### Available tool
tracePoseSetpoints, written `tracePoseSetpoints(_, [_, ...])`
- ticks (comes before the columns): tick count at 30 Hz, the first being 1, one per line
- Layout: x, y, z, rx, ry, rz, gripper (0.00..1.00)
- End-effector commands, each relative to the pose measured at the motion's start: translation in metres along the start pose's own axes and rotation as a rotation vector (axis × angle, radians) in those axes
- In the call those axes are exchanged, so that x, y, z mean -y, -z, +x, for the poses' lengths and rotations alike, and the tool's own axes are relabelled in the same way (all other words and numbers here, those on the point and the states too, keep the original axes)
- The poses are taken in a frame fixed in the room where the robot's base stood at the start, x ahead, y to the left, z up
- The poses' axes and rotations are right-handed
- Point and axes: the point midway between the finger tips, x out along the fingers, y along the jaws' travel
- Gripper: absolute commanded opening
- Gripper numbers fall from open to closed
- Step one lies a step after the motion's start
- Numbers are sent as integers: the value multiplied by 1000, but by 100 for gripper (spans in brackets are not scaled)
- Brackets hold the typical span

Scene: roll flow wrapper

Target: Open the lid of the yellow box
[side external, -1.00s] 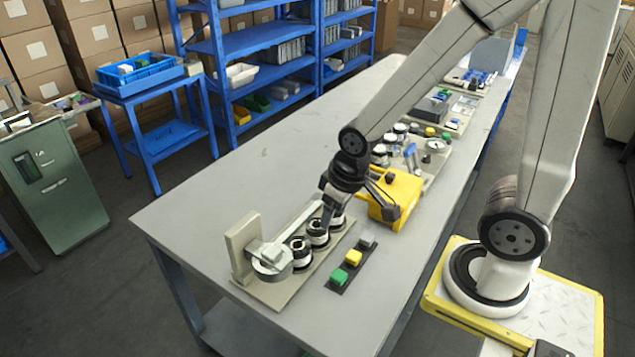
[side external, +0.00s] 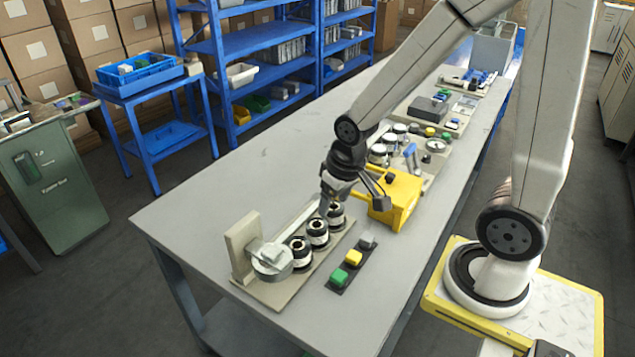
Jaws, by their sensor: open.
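The yellow box (side external: 402,202) stands on the grey table, right of the middle of the view. Its lid looks shut, with a dark knob or latch on its top near the left. My gripper (side external: 352,206) is open, pointing down just left of the box. One finger hangs over the row of black-and-white rollers, and the other reaches close to the box's left side. I cannot tell whether that finger touches the box.
A beige fixture (side external: 243,250) with a grey disc and several rollers (side external: 317,233) stands in front of the gripper. More gauges and panels (side external: 437,146) stand behind the box. The table's left part (side external: 230,185) is clear.

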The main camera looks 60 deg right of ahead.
Motion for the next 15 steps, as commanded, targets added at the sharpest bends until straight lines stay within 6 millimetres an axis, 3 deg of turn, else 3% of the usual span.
tracePoseSetpoints(9, [-86,42,11,61,-58,483,74])
tracePoseSetpoints(15, [-154,54,18,100,-95,813,74])
